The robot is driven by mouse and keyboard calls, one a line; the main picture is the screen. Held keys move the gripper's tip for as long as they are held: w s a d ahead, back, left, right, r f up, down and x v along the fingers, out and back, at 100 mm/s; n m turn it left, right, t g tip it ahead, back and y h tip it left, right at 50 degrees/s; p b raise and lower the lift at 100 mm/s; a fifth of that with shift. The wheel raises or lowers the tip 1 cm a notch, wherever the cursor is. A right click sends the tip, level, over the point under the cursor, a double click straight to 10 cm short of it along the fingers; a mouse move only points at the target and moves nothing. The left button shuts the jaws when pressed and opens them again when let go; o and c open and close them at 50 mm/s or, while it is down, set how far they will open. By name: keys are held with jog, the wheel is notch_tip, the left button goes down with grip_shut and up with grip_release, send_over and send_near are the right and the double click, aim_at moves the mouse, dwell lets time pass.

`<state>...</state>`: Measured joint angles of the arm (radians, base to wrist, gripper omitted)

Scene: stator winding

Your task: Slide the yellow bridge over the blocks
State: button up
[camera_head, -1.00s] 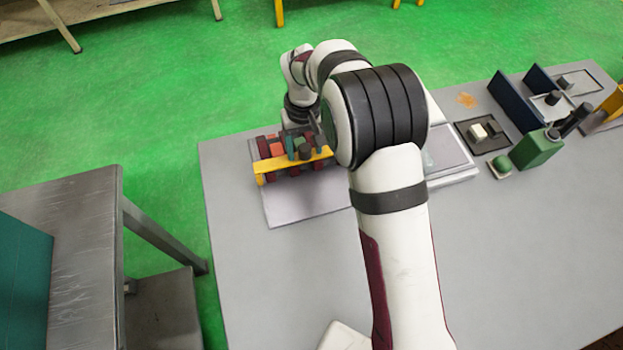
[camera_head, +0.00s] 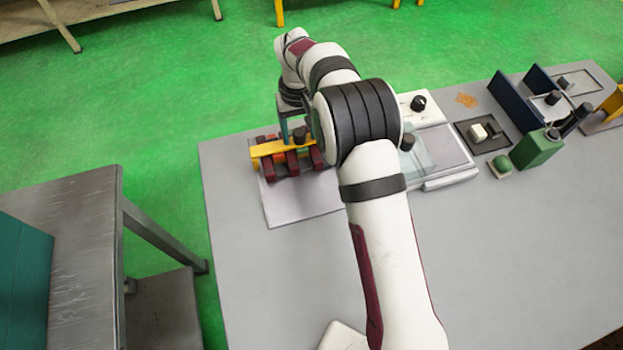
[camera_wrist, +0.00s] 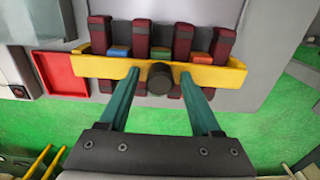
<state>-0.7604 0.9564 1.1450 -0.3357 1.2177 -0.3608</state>
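The yellow bridge (camera_head: 268,148) lies across the row of dark red blocks (camera_head: 291,163) on the grey plate. In the wrist view the bridge (camera_wrist: 100,68) spans the dark red blocks (camera_wrist: 184,40), with smaller blue (camera_wrist: 118,51), orange (camera_wrist: 202,58) and green pieces between them. A black knob (camera_wrist: 160,80) stands at the bridge's middle. My gripper (camera_wrist: 160,76) has its teal fingers apart, one on each side of the knob, with gaps visible. I cannot tell whether the fingertips touch the bridge. In the head view my gripper (camera_head: 292,138) is above the bridge, partly hidden by my arm.
A grey plate (camera_head: 300,205) lies under the blocks near the table's left edge. A red tray (camera_wrist: 66,76) shows left of the bridge. A white device (camera_head: 447,150), a green box (camera_head: 540,148) and dark blue panels (camera_head: 510,95) stand to the right. The near tabletop is clear.

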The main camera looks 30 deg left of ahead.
jog(key=shift+r, duration=2.9)
jog(key=s+d+r+m, duration=0.25)
jog(key=d+r, duration=0.35)
jog(key=d, duration=0.4)
jog(key=s+d+r+m, duration=0.2)
jog(key=d+r+m, duration=0.25)
jog(key=d, duration=0.55)
jog(key=s+d+m+y, duration=0.1)
jog(key=s+d+m, duration=0.2)
jog(key=s+d, duration=0.3)
jog(key=s+d+f+m, duration=0.1)
jog(key=s+d+m, duration=0.3)
jog(key=s, duration=1)
jog(key=shift+s+d+f+m+y, duration=0.2)
jog(key=shift+d+m+y, duration=0.15)
jog(key=shift+d, duration=0.85)
